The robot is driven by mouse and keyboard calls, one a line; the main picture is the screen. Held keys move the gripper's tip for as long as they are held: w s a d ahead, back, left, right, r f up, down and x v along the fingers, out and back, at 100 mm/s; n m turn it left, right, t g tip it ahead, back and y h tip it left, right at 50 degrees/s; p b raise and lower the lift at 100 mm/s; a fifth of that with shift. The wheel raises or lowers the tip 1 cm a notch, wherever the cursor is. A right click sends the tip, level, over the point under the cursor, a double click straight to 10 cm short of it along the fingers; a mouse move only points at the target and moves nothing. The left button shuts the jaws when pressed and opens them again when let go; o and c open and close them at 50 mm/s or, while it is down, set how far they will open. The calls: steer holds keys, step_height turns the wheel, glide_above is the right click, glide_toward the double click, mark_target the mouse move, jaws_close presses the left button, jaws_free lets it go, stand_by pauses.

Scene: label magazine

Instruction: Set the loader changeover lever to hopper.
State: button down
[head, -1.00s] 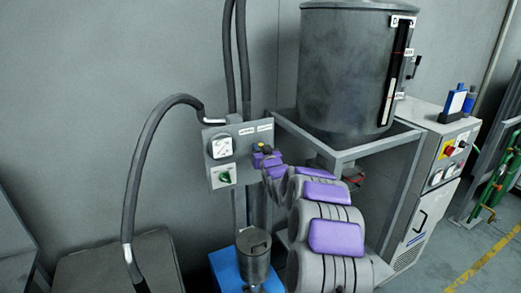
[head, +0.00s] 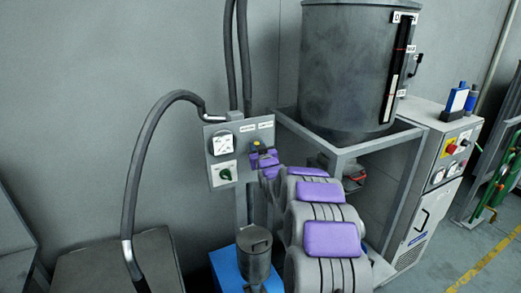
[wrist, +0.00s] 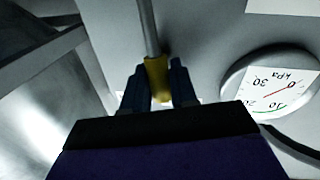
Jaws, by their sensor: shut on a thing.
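The changeover lever shows in the wrist view as a grey rod with a yellow tip (wrist: 157,78). My gripper (wrist: 160,92) is shut on this yellow tip, with a dark finger on each side. In the head view, my gripper (head: 257,150) is at the right part of the grey control panel (head: 238,172), below two small white labels (head: 254,128). The label words are too small to read. My gripper and arm hide part of the lever and panel there.
A round gauge (head: 222,143) sits left of my gripper, above a green knob (head: 225,174); the gauge also shows close by in the wrist view (wrist: 275,82). A large grey hopper (head: 345,75) on a frame stands to the right. A black hose (head: 133,180) loops at left.

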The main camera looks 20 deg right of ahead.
mark_target(244, 148)
steer(key=shift+s+a+f+n+t+b, duration=0.15)
steer(key=shift+a+f+n+b, duration=0.25)
steer(key=shift+a+n, duration=0.45)
steer(key=shift+w+a+f+n+t+b, duration=0.1)
steer(key=shift+a+f+n+b, duration=0.4)
steer(key=shift+n, duration=0.5)
steer(key=shift+s+a+f+n+t+b, duration=0.15)
steer(key=shift+a+n+b, duration=0.25)
steer(key=shift+a+n, duration=0.5)
steer(key=shift+w+f, duration=0.1)
steer(key=c, duration=1)
jaws_free()
steer(key=shift+w, duration=0.1)
steer(key=shift+s, duration=0.2)
steer(key=shift+s, duration=0.3)
steer(key=s+p, duration=0.1)
steer(key=s, duration=0.4)
steer(key=s+a+f+p, duration=0.1)
steer(key=s, duration=0.4)
steer(key=s+a+p, duration=0.1)
steer(key=s, duration=0.5)
steer(key=shift+s+f, duration=0.1)
steer(key=shift+f, duration=0.25)
steer(key=shift+f, duration=0.1)
